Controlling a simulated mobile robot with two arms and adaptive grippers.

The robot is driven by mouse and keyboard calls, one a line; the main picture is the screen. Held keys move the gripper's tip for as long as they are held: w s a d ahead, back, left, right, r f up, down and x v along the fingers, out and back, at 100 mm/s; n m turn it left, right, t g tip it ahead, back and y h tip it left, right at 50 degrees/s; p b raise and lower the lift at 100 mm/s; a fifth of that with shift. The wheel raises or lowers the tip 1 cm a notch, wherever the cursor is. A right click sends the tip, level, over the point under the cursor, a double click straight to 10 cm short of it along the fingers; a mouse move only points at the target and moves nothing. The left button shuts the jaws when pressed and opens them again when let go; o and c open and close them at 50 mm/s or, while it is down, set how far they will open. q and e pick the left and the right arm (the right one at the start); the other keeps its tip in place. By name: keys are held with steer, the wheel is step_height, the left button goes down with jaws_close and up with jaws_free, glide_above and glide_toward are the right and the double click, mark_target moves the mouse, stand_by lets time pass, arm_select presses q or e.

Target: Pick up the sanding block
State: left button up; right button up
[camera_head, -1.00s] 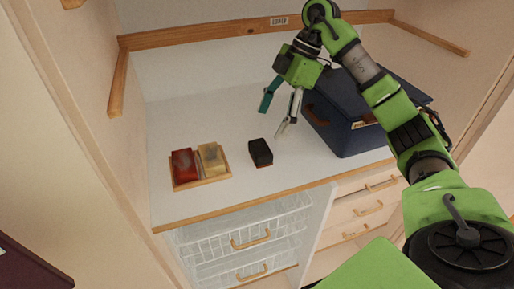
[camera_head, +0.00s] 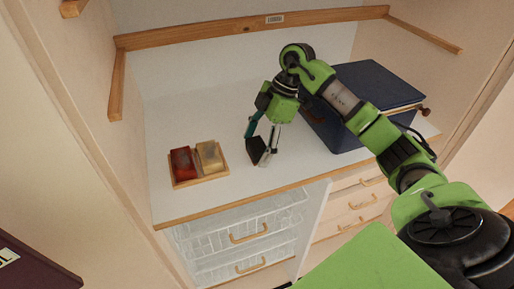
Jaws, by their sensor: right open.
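The sanding block (camera_head: 257,152) is a small dark block with a brownish lower edge on the white countertop (camera_head: 200,115), near its front edge. My right gripper (camera_head: 261,149) is open and lowered over the block, with one finger at its left and the other at its right. The fingers cover part of the block, and I cannot tell whether they touch it. My left gripper is not in view.
A wooden tray (camera_head: 201,182) holding a red block (camera_head: 183,163) and a yellowish block (camera_head: 208,155) sits left of the gripper. A dark blue box (camera_head: 375,85) stands at the right, behind my right arm. Wire baskets (camera_head: 240,230) and drawers (camera_head: 350,208) are below the counter.

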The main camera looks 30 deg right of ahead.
steer(key=c, duration=1.3)
steer(key=shift+o, duration=0.2)
steer(key=shift+r, duration=0.15)
steer(key=shift+r+b, duration=0.4)
steer(key=shift+r, duration=0.1)
steer(key=s+a+r+b, duration=0.4)
steer(key=s+r, duration=0.7)
steer(key=s, duration=0.2)
steer(key=shift+s+a+r, duration=0.15)
steer(key=shift+s+r, duration=0.05)
steer(key=shift+r, duration=0.2)
